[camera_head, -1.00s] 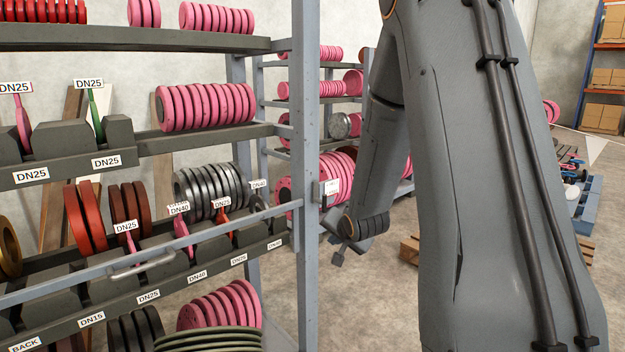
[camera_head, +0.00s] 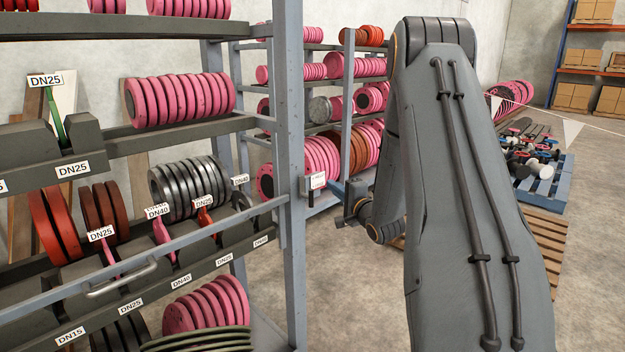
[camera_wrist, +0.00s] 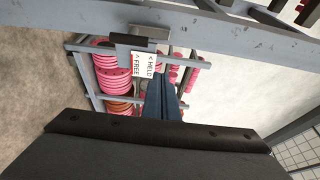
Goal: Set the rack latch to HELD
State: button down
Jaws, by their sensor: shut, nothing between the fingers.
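The rack latch shows as a small grey block (camera_head: 308,187) on the front upright of the rack, with a white label (camera_head: 318,181) beside it. In the wrist view the latch is a dark block (camera_wrist: 130,42) against the grey upright, and its label (camera_wrist: 143,65) reads HELD and FREE with arrows. I cannot tell which way the latch is set. My gripper (camera_head: 336,187) is just right of the label in the head view. In the wrist view its blue fingers (camera_wrist: 161,82) are together and empty, their tips close beside the label. I cannot tell whether they touch the latch.
The near rack's upright (camera_head: 292,130) and long front rail (camera_head: 190,240) stand left of my arm. Its shelves hold pink flanges (camera_head: 180,98) and labelled dividers. Another rack (camera_head: 347,100) stands behind. A wooden pallet (camera_head: 545,235) lies at right; the floor between is clear.

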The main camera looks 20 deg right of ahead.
jog(key=w+p, duration=0.1)
jog(key=w, duration=0.2)
jog(key=w+p, duration=0.1)
jog(key=w, duration=0.2)
jog(key=w+a+p, duration=0.1)
jog(key=w, duration=0.2)
jog(key=shift+w, duration=0.4)
jog(key=a, duration=0.1)
jog(key=s+a+p, duration=0.1)
jog(key=a, duration=0.1)
jog(key=shift+s, duration=0.1)
